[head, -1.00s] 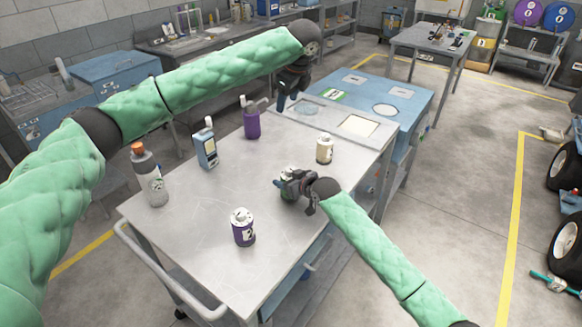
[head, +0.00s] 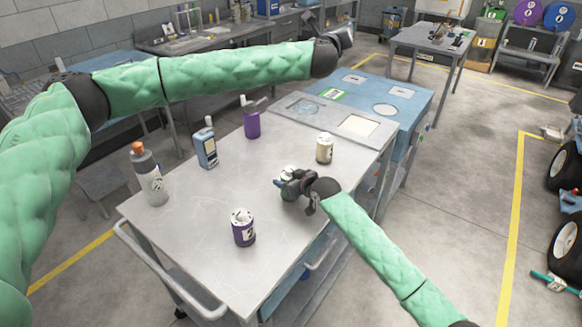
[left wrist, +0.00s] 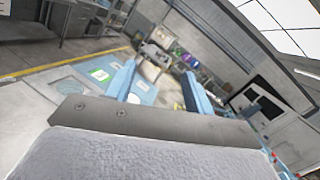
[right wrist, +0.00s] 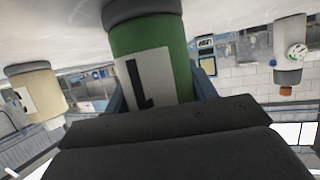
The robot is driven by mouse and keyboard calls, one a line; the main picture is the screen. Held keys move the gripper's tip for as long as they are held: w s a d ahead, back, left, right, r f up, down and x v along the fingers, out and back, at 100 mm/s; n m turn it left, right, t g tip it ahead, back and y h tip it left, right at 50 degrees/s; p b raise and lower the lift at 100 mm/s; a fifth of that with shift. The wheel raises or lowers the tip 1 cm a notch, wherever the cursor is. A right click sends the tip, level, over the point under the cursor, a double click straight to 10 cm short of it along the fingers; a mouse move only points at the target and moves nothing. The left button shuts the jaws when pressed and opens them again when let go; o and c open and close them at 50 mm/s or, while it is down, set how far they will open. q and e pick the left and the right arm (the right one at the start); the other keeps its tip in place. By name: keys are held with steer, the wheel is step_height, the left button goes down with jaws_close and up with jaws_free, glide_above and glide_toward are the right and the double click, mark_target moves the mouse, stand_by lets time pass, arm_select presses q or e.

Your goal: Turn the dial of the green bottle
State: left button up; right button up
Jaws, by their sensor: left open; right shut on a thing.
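The green bottle (head: 287,195) stands on the grey cart top and is mostly hidden by my right gripper (head: 285,182) in the head view. My right gripper is shut on the green bottle. Its dial cannot be made out. My left gripper (head: 345,37) is raised beyond the cart's far end, away from the bottle. The left wrist view shows its two blue fingers (left wrist: 160,85) apart with nothing between them.
On the cart (head: 190,235) stand a purple canister (head: 243,230), a cream canister (head: 324,148), a purple bottle (head: 252,122), a blue handheld device (head: 206,148) and a grey bottle with an orange cap (head: 150,178). The middle of the cart top is clear.

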arm_select(q)
steer(key=s+d+f+m+g+h, duration=0.2)
steer(key=s+d+m+g+h, duration=0.65)
steer(key=m, duration=0.55)
steer(key=s+d+f+m+g+h, duration=0.2)
steer(key=s+d+f+m+g, duration=0.15)
steer(key=s+f+m, duration=0.2)
steer(key=m+g+y, duration=0.2)
steer(key=m+y, duration=0.8)
steer(key=y, duration=1)
glide_toward(290, 169)
steer(key=x, duration=0.9)
steer(key=shift+r, duration=0.1)
